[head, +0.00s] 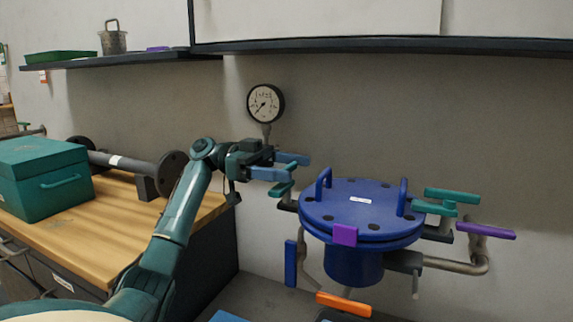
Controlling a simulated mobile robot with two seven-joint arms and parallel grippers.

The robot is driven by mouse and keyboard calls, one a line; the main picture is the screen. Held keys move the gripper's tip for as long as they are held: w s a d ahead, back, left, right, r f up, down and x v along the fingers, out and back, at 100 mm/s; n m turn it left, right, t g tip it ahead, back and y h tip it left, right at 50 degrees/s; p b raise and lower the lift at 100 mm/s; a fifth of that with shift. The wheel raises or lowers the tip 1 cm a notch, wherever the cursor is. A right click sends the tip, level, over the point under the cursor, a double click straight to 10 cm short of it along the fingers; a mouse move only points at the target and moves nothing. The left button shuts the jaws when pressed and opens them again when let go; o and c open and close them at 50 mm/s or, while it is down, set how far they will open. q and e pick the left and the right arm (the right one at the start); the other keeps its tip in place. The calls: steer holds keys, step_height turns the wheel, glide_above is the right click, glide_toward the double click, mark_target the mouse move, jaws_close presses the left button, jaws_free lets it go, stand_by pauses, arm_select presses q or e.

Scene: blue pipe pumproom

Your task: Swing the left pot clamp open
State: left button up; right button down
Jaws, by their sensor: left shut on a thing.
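The blue pot (355,262) with its round bolted blue lid (345,207) stands right of centre. The left pot clamp (282,189) has a teal handle and sits at the lid's left edge. My left gripper (290,167) reaches in from the left, its two blue-grey fingers shut on the teal handle of this clamp. The fingers hide part of the handle. The right pot clamp (440,208), also teal, sits at the lid's right edge, untouched.
A pressure gauge (265,104) rises behind my left gripper. Valve handles surround the pot: blue (290,263), orange (343,304) and purple (486,230). A wooden bench (88,238) at left holds a green toolbox (45,180) and a flanged pipe (125,163).

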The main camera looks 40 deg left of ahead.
arm_select(q)
steer(key=shift+f, duration=0.1)
stand_by(0.3)
steer(key=o, duration=0.7)
steer(key=v, duration=1.3)
